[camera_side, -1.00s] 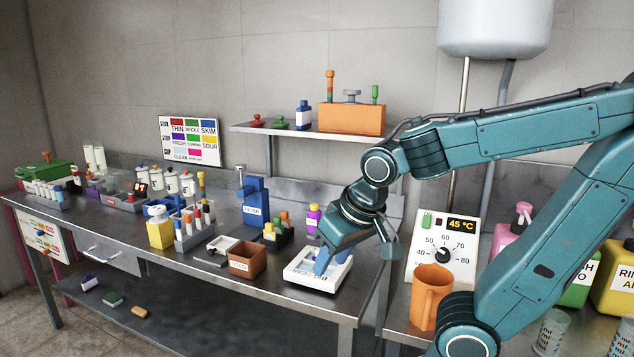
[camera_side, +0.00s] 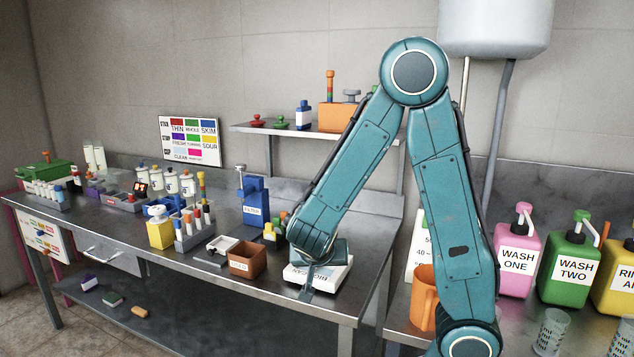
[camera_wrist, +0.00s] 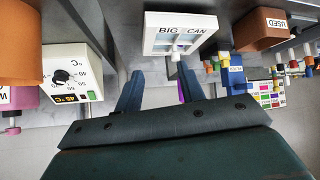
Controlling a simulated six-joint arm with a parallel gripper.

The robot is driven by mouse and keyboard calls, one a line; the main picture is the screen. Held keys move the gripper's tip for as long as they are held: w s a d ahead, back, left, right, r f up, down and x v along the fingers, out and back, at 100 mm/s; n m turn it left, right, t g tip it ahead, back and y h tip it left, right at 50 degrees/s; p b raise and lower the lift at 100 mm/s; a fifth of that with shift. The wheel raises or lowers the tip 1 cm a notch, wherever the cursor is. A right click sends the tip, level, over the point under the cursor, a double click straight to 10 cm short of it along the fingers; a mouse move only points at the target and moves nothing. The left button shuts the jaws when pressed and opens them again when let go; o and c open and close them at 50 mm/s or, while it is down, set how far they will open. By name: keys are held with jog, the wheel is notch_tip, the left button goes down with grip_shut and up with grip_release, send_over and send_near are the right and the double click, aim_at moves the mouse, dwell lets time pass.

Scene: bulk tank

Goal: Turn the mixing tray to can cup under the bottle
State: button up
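The mixing tray is a white box (camera_wrist: 193,35) with a "BIG CAN" label, at the top of the wrist view. In the side view the white tray (camera_side: 336,278) stands near the bench's front right corner, partly hidden by my arm. My gripper (camera_wrist: 160,72) is open, its two blue-grey fingers apart with nothing seen held between them. The tray is just beyond the fingertips; I cannot tell whether they touch it. A purple bottle (camera_wrist: 181,93) shows only as a sliver beside the right finger. The cup is not clearly seen.
A brown "USED" box (camera_side: 247,260) and a blue filter unit (camera_side: 255,203) stand left of the tray. An orange mug (camera_side: 422,297) and a temperature dial box (camera_wrist: 68,75) are to the right. A shelf (camera_side: 290,132) hangs behind.

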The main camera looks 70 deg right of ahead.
jog(key=shift+w+d+f+m+t+h, duration=0.15)
jog(key=shift+w+d+f+t+h, duration=0.25)
jog(key=shift+w+d+f+h, duration=0.45)
jog(key=shift+w+d+f+m+t+h, duration=0.15)
jog(key=shift+w+d+f+t+h, duration=0.35)
jog(key=shift+w+h, duration=0.5)
jog(key=shift+s, duration=0.1)
jog(key=shift+d, duration=0.2)
jog(key=shift+x, duration=6.75)
jog(key=shift+c, duration=0.5)
grip_shut()
